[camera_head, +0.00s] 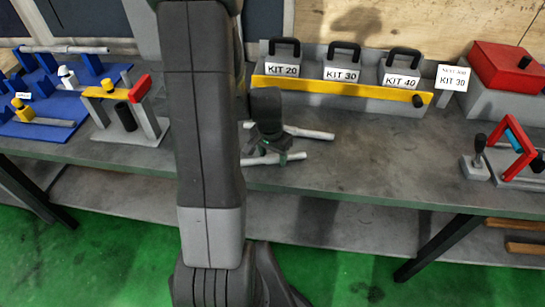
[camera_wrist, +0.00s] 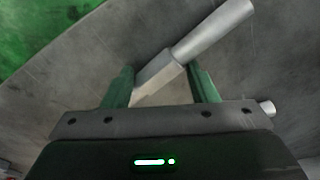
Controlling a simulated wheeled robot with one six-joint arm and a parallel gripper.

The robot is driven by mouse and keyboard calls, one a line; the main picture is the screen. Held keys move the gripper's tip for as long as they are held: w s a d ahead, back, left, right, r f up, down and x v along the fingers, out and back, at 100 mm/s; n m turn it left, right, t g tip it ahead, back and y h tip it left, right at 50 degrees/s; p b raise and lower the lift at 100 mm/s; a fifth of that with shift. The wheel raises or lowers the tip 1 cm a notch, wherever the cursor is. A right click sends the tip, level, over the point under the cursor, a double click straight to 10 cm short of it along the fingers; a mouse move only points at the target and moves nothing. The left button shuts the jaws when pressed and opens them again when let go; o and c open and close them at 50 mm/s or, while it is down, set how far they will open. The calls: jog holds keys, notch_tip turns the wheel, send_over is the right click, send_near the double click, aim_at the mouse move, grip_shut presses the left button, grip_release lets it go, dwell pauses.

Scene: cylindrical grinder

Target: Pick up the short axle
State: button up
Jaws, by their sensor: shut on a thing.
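The short axle (camera_head: 296,156) is a light grey stepped rod near the front of the grey workbench. My gripper (camera_head: 270,153) points down over it, behind and right of my arm link. The thicker round end of the axle (camera_wrist: 212,32) sticks out to the upper right. Part of the axle is hidden by the gripper. I cannot tell whether it touches the bench. A longer grey axle (camera_head: 310,133) lies just behind; its end (camera_wrist: 267,107) shows in the wrist view.
Kit boxes (camera_head: 342,73) stand in a grey and yellow rack at the back. A blue fixture (camera_head: 35,128) and a grey stand with yellow and red parts (camera_head: 125,107) are left. A red box (camera_head: 505,68) and red-handled fixture (camera_head: 520,150) are right. The bench middle-right is clear.

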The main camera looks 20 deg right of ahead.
aim_at(273, 156)
jog(key=shift+r, duration=0.15)
notch_tip(273, 156, up, 10)
dwell(0.4)
